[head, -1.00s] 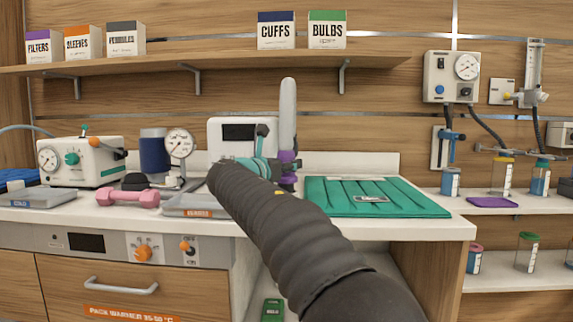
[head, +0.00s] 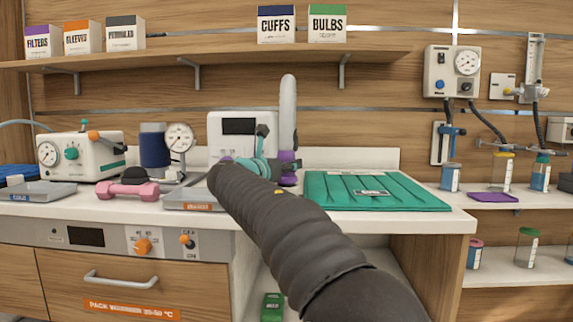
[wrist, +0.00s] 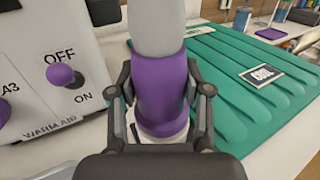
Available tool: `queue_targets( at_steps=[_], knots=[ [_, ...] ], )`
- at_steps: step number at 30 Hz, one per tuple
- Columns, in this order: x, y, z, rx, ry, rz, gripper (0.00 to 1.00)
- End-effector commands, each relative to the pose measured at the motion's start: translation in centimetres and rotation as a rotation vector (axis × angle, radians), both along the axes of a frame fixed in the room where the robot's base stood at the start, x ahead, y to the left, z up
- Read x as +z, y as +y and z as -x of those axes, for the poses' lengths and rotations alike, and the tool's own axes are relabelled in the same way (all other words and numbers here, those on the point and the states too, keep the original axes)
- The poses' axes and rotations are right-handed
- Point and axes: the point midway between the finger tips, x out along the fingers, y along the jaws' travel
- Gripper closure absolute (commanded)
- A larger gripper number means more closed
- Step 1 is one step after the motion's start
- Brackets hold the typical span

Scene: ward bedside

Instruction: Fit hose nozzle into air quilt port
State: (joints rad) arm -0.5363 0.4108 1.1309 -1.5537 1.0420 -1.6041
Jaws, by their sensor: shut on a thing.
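The hose nozzle, a purple collar (wrist: 160,92) below a pale grey hose (wrist: 157,28), stands upright between the fingers of my gripper (wrist: 160,105) in the wrist view. My gripper is shut on it. A white round piece shows under the collar; I cannot tell whether they touch. In the head view the grey hose (head: 288,110) rises above the gripper, and purple (head: 288,180) shows beside it. The green air quilt (head: 335,200) lies flat on the counter to the right, with a pale label (wrist: 262,76). I cannot make out its port.
The white warm-air unit (head: 214,130) with a purple OFF/ON switch (wrist: 62,75) stands close left of the nozzle. A grey tray (head: 190,204), pink dumbbell (head: 127,190) and gauge (head: 180,138) are farther left. A shelf (head: 250,58) hangs above.

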Motion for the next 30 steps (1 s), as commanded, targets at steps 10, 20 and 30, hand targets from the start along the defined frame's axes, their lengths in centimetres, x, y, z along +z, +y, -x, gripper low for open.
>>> queue_targets(
  at_steps=[10, 20, 30],
  knots=[
    [-0.6, -0.01, 0.02, 0.0, -0.001, 0.0, 0.85],
    [-0.86, 0.0, 0.01, 0.0, -0.001, 0.0, 0.22],
    [-0.93, 0.1, 0.13, 0.0, 0.0, 0.001, 0.22]
  ],
)
